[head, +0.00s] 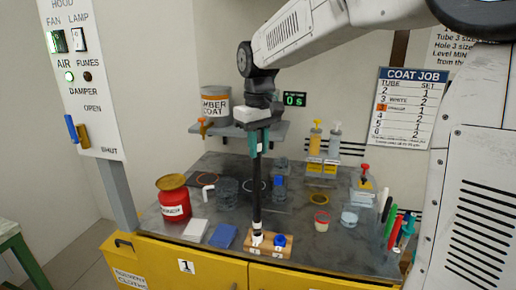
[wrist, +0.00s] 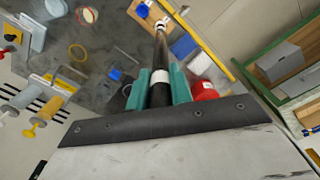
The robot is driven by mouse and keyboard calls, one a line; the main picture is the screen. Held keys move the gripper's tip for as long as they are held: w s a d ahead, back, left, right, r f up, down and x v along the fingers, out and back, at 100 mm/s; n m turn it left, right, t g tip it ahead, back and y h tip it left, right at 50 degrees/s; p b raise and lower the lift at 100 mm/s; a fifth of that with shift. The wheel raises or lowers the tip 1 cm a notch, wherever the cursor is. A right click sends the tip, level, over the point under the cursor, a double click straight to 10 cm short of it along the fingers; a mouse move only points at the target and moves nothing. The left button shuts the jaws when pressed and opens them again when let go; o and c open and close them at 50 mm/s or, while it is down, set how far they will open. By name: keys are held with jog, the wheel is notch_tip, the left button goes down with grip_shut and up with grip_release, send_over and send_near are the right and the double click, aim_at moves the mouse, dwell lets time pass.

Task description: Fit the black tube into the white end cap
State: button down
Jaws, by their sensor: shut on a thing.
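The black tube (head: 257,190) hangs upright in my gripper (head: 259,143), whose teal fingers are shut on its upper part. In the wrist view my gripper (wrist: 160,88) holds the tube (wrist: 157,95) near a white band, and the tube runs away from the camera. The white end cap (head: 257,238) stands on a small wooden block (head: 268,252) at the front of the bench. The tube's lower end is at or just above this cap; I cannot tell whether it is inside.
A blue cap (head: 279,241) stands right beside the white one on the block. A blue pad (head: 222,236), a red can (head: 174,203) and glass vessels (head: 228,190) are to the left and behind. A small red-rimmed cup (head: 322,222) and upright pens (head: 396,225) are to the right.

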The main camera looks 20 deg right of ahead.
jog(key=shift+f, duration=0.6)
jog(key=shift+f, duration=0.45)
jog(key=c, duration=1.3)
grip_release()
jog(key=shift+o, duration=0.2)
jog(key=shift+r, duration=0.1)
